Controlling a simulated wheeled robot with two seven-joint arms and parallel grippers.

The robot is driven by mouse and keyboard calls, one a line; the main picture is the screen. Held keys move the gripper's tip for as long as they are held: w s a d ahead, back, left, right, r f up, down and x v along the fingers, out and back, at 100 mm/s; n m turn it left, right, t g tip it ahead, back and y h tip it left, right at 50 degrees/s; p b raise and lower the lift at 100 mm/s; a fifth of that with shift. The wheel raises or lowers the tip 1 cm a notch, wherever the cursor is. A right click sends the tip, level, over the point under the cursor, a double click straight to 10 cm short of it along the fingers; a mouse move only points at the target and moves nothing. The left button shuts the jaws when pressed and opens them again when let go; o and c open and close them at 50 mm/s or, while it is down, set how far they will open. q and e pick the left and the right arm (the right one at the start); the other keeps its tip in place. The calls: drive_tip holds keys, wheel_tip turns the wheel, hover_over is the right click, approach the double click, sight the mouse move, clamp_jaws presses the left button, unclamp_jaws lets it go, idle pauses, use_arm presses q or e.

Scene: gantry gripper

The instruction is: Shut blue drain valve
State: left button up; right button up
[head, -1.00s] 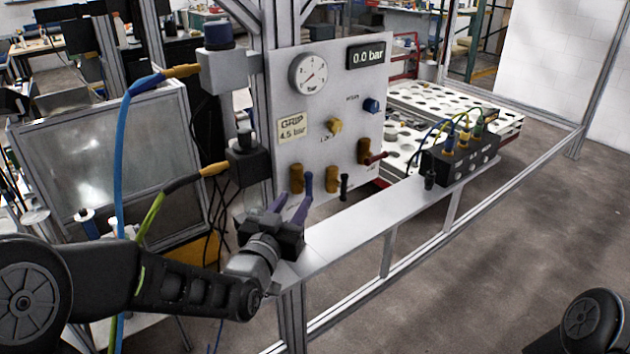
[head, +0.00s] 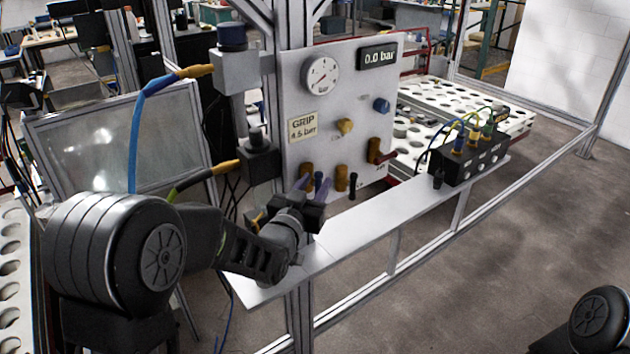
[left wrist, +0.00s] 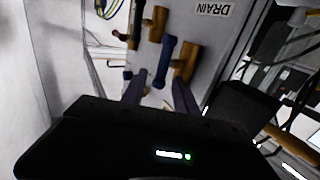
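The blue drain valve has a brass body (head: 306,171) and a blue lever (head: 318,181) at the lower left of the grey panel. The lever hangs down alongside the body. My right gripper is out of view.
A second brass valve (head: 341,178) with a black lever (head: 353,185) stands close to the right. A metal shelf (head: 375,220) runs below the panel and carries a black connector block (head: 465,160). The readout (head: 377,56) shows 0.0 bar.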

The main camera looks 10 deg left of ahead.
use_arm(q)
drive_tip(key=shift+w, duration=0.25)
clamp_jaws()
idle(0.4)
